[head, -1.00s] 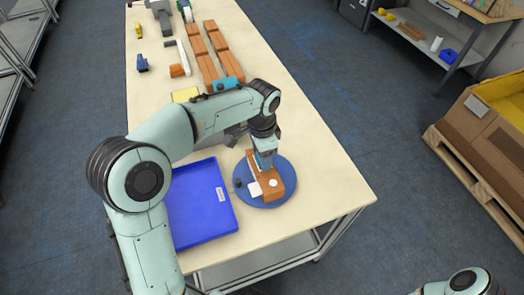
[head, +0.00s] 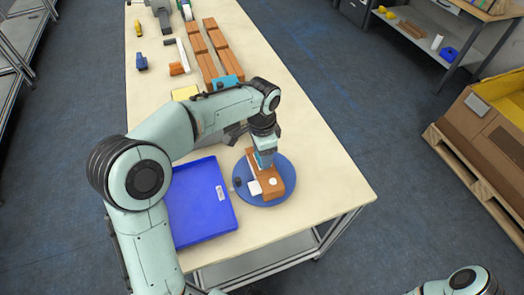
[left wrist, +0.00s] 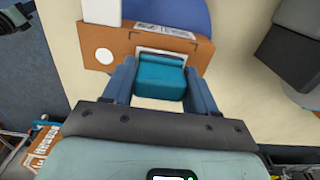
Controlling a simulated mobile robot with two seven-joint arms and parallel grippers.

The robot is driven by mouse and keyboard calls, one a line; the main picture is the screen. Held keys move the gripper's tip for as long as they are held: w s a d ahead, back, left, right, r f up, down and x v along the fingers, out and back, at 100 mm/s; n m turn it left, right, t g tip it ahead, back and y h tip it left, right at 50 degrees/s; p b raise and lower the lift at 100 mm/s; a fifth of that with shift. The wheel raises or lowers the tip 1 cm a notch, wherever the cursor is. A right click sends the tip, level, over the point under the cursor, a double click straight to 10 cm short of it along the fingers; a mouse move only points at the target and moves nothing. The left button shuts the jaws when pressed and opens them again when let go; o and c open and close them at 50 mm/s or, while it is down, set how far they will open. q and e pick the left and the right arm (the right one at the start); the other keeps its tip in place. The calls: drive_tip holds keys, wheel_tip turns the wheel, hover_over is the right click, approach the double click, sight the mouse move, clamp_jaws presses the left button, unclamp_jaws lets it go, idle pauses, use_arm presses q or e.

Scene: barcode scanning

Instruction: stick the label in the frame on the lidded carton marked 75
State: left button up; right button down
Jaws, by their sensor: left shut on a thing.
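A brown carton (head: 266,187) lies on a blue round plate (head: 285,167). It also shows in the left wrist view (left wrist: 138,53), with a white round spot, a printed strip and a white-edged frame on its face. No number 75 is legible. My left gripper (head: 263,160) is over the carton's far end, pointing down. In the left wrist view its fingers (left wrist: 160,85) are shut on a teal block (left wrist: 158,78), which lies against or just in front of the frame. I cannot tell whether it touches. The label itself cannot be made out. My right gripper is out of view.
A white block (head: 254,187) and a small dark knob (head: 238,183) are at the carton's left. A blue tray (head: 203,207) stands left of the plate. Several brown cartons (head: 208,66) lie in rows farther back. The table's right side is clear.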

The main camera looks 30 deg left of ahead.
use_arm(q)
drive_tip(key=shift+f+b, duration=0.3)
drive_tip(key=shift+f, duration=0.25)
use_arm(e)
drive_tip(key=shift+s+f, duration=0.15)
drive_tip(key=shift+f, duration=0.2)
use_arm(q)
drive_tip(key=shift+f, duration=0.1)
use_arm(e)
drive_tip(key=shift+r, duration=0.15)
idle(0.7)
